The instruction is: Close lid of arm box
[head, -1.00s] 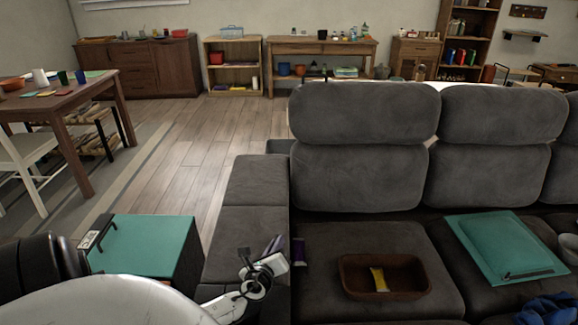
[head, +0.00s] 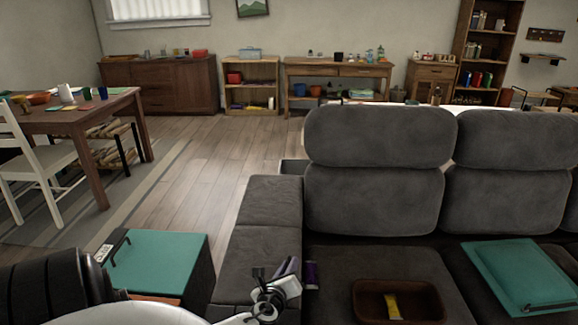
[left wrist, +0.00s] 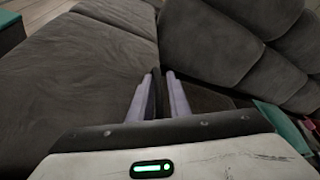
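A dark box with a teal top (head: 160,262) and a small black handle stands at the lower left, beside the sofa arm (head: 258,232). The top looks flat. I cannot tell whether this box or the sofa arm is the arm box, nor whether a lid stands open. My left gripper (head: 288,268) is white and hangs over the inner edge of the sofa arm. My right gripper does not show.
A brown tray (head: 357,303) with a yellow packet (head: 391,304) lies on the seat. A teal flat piece with a black handle (head: 515,270) lies at right. Wooden floor (head: 200,165) is free behind the box.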

